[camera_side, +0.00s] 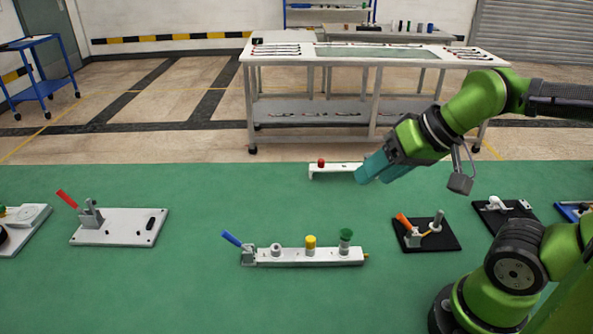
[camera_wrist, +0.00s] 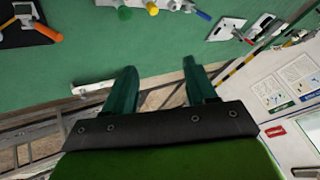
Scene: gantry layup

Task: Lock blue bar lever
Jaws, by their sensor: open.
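The blue lever (camera_side: 231,239) is on a small metal clamp at the left end of a white bar (camera_side: 290,261). It slants up and to the left. The bar carries a white cylinder (camera_side: 276,249), a yellow knob (camera_side: 310,242) and a green knob (camera_side: 346,236). In the wrist view the blue lever (camera_wrist: 203,15) shows at the top edge, beside the yellow knob (camera_wrist: 152,8) and green knob (camera_wrist: 124,12); the bar is mostly cut off. My gripper (camera_side: 376,174) is open and empty, raised well above and right of the lever, its fingers (camera_wrist: 159,66) apart.
A white plate with a red lever (camera_side: 67,199) lies to the left. A black plate with an orange lever (camera_side: 404,222) lies to the right. A white bar with a red knob (camera_side: 321,162) lies behind. The green mat (camera_side: 200,290) is clear around the blue-lever bar.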

